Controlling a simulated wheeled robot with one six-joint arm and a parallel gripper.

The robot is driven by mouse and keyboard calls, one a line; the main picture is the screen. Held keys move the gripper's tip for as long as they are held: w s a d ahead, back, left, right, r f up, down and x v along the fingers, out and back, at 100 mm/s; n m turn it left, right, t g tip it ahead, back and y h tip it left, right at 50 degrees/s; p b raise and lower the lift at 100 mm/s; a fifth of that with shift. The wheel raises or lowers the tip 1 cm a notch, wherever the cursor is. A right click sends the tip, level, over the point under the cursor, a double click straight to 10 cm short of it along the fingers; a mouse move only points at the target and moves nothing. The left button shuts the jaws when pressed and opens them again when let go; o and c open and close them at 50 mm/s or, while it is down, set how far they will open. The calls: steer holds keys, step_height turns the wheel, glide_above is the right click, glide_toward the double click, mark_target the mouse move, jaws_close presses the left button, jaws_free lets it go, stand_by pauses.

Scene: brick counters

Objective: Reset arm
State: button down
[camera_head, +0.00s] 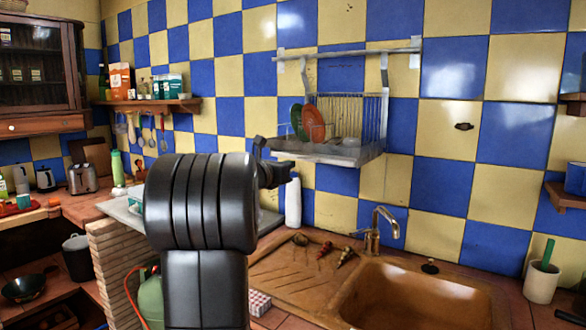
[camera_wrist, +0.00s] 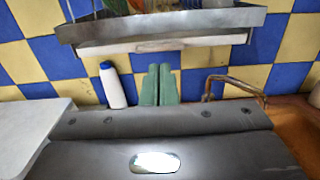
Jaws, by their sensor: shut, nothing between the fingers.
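My arm rises in the middle of the head view and covers part of the counter behind it. My gripper shows in the wrist view as two green fingers (camera_wrist: 155,85) side by side, closed together with nothing between them. In the head view the bulky arm link hides most of the gripper, and only a dark end piece shows at its right. The fingers point toward the tiled wall, below the dish rack (camera_wrist: 165,25) in the wrist view. A white bottle (camera_wrist: 112,85) stands left of the fingers there.
The wall rack (camera_head: 330,153) holds a green and an orange plate. A brown sink (camera_head: 415,295) with a tap (camera_head: 376,225) lies at the right. Left are a toaster (camera_head: 82,178), a shelf (camera_head: 150,104) and a cabinet (camera_head: 42,75). A white cup (camera_head: 541,282) stands far right.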

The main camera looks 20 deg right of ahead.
mark_target(306, 159)
steer(key=v, duration=0.6)
steer(key=shift+f+b, duration=0.3)
steer(key=shift+a, duration=0.1)
steer(key=p+x, duration=0.2)
steer(key=x, duration=1.1)
steer(key=shift+w, duration=0.15)
steer(key=shift+r, duration=0.1)
